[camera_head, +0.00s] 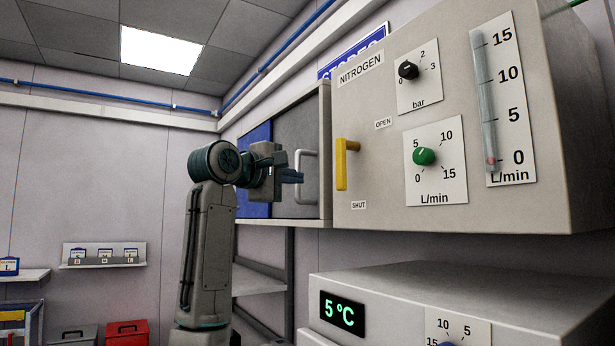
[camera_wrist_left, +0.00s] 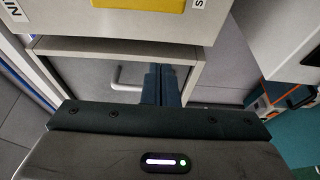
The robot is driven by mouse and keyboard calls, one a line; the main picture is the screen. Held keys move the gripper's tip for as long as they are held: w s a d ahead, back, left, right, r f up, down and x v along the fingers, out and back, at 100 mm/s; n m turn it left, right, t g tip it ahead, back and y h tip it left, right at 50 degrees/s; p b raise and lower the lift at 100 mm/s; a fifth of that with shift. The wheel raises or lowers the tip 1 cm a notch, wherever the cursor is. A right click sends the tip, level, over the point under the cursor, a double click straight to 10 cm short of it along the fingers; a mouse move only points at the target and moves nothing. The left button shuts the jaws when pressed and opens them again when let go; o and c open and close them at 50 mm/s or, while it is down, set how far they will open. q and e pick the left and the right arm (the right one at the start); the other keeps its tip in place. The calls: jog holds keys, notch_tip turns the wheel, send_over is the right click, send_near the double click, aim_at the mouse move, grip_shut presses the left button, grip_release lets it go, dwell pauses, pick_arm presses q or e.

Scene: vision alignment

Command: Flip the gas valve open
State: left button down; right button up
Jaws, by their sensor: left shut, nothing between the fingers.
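The yellow gas valve lever (camera_head: 341,170) is on the front of the beige NITROGEN panel (camera_head: 380,200). It hangs down from its pivot, its lower end towards the SHUT label (camera_head: 358,205). The OPEN label (camera_head: 383,124) is up and to the right. In the wrist view a yellow part (camera_wrist_left: 140,4) shows at the top edge, partly cut off. My left gripper (camera_head: 299,175) is shut and empty, left of the lever and apart from it in the picture. Its closed fingers (camera_wrist_left: 163,72) also show in the wrist view. My right gripper is not in view.
A cabinet with a pale handle (camera_head: 307,165) stands behind my left fingers. The panel also carries a black bar knob (camera_head: 407,70), a green flow knob (camera_head: 424,156) and a flow tube (camera_head: 485,100). A box with a 5 °C display (camera_head: 343,313) stands below.

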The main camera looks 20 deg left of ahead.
pick_arm(q)
jog(key=w+d+p, duration=0.5)
jog(key=d, duration=0.1)
jog(key=shift+w, duration=0.4)
jog(key=shift+w+p, duration=0.1)
jog(key=shift+p, duration=0.2)
